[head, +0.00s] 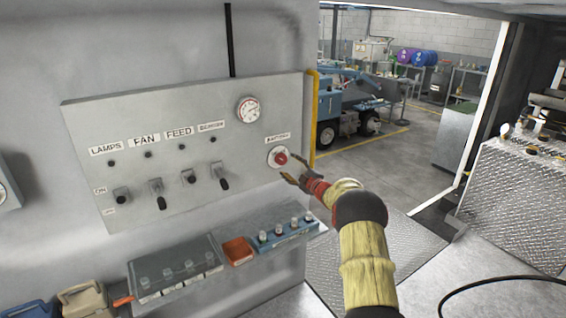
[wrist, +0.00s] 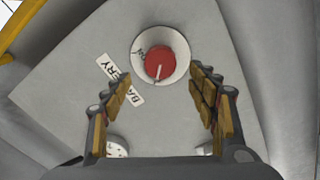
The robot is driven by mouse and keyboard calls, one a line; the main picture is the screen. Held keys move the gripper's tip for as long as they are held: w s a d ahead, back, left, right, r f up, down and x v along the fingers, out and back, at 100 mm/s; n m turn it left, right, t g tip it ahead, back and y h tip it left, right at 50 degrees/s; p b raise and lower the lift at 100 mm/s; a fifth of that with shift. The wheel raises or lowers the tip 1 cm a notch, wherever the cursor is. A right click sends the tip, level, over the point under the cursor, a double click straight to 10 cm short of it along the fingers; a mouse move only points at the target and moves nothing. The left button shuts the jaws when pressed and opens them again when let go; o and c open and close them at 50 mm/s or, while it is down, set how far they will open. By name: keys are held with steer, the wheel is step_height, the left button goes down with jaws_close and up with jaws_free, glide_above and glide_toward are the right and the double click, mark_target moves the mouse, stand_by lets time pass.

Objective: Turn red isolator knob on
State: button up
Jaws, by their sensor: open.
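The red isolator knob (head: 281,158) sits on a round pale plate at the right end of the grey wall panel, under a label that reads BATTERY. In the wrist view the red knob (wrist: 159,62) lies ahead of the fingers, roughly midway between them, with a pale pointer mark on its face. My gripper (head: 292,178) is open and empty, just in front of and below the knob in the head view. In the wrist view the two padded fingers of my gripper (wrist: 162,92) are apart, and neither visibly touches the knob.
The panel (head: 120,190) also carries a gauge (head: 248,110) and several toggle switches. A yellow pipe (head: 314,120) runs along the wall edge right of the knob.

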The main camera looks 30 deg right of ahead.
mark_target(283, 161)
steer(key=shift+w, duration=3.3)
steer(key=shift+c, duration=0.3)
steer(key=shift+f, duration=0.1)
steer(key=c, duration=1.1)
steer(key=shift+m, duration=0.3)
steer(key=m+p, duration=0.3)
steer(key=shift+m, duration=0.3)
steer(key=m+p, duration=0.2)
steer(key=m, duration=0.2)
steer(key=shift+m+p, duration=0.4)
steer(key=m+p, duration=0.2)
steer(key=m, duration=0.2)
steer(key=shift+d, duration=0.1)
steer(key=shift+m+p, duration=0.85)
steer(key=shift+m, duration=1.65)
